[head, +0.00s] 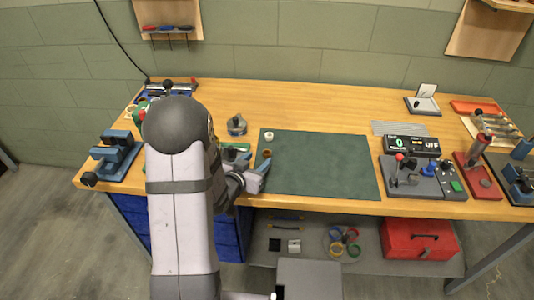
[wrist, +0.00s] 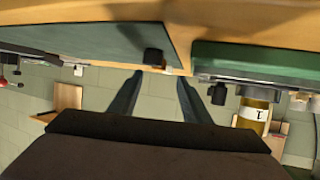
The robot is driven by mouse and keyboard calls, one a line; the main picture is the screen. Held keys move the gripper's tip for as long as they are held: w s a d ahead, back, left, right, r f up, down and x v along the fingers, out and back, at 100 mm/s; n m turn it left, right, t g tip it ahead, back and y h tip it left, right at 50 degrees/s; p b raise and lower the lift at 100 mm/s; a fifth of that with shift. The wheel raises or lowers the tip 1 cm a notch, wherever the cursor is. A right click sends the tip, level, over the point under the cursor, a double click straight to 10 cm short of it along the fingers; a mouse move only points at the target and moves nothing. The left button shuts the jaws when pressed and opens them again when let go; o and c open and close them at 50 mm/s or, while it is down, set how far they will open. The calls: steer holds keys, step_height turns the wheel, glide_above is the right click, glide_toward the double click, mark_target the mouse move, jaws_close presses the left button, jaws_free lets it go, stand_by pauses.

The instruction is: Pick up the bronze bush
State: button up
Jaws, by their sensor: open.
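The bronze bush (head: 267,153) is a small brown-orange cylinder at the left side of the green mat (head: 322,165). In the wrist view, which is upside down, a dark short cylinder (wrist: 154,57) on the mat appears to be the bush in shadow. My gripper (head: 261,172) is just in front of the bush, at the mat's left edge, low over the bench. In the wrist view its two fingers (wrist: 157,92) are apart with nothing between them. The cylinder lies beyond their tips, roughly centred. The exact gap to it cannot be told.
A pale ring (head: 269,136) lies behind the bush. A control box (head: 410,178) stands right. Most of the mat is clear.

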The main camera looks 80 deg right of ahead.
mark_target(268, 152)
steer(key=shift+p+x, duration=1)
steer(key=shift+x, duration=2.1)
steer(key=shift+s+a+f, duration=0.1)
steer(key=shift+s, duration=0.05)
steer(key=shift+c, duration=0.5)
jaws_close()
